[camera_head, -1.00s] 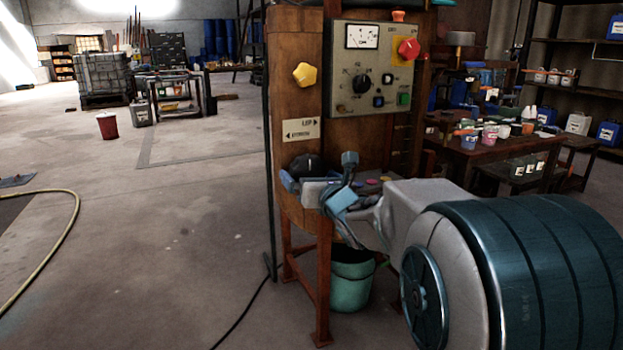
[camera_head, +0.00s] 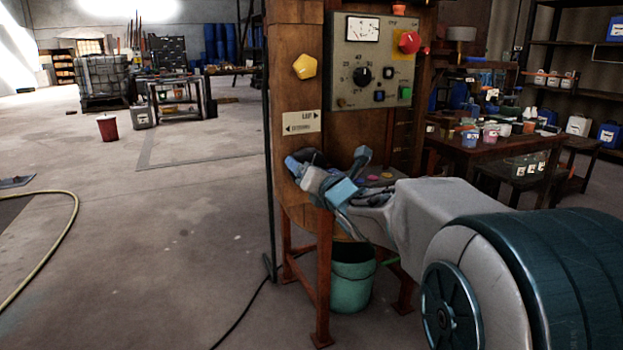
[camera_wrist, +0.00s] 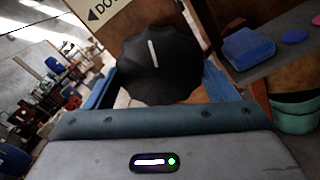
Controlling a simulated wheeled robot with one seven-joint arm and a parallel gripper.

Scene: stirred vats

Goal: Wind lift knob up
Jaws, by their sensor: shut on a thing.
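The lift knob (camera_wrist: 160,65) is black and lobed, with a white line on its face, and fills the middle of the wrist view. The line stands nearly upright there, leaning slightly. My gripper (camera_wrist: 160,84) is shut on the knob, with a blue finger on each side of it. In the head view my gripper (camera_head: 304,170) is at the wooden post and mostly hides the knob. A white label (camera_head: 301,122) with LIFT and a right arrow, and a left arrow below, is just above it.
A yellow knob (camera_head: 305,66) and a grey control panel (camera_head: 373,62) with a dial, buttons and a red stop button are above. A green bucket (camera_head: 352,280) stands below my arm. A cluttered table (camera_head: 490,150) is to the right. The floor at left is open.

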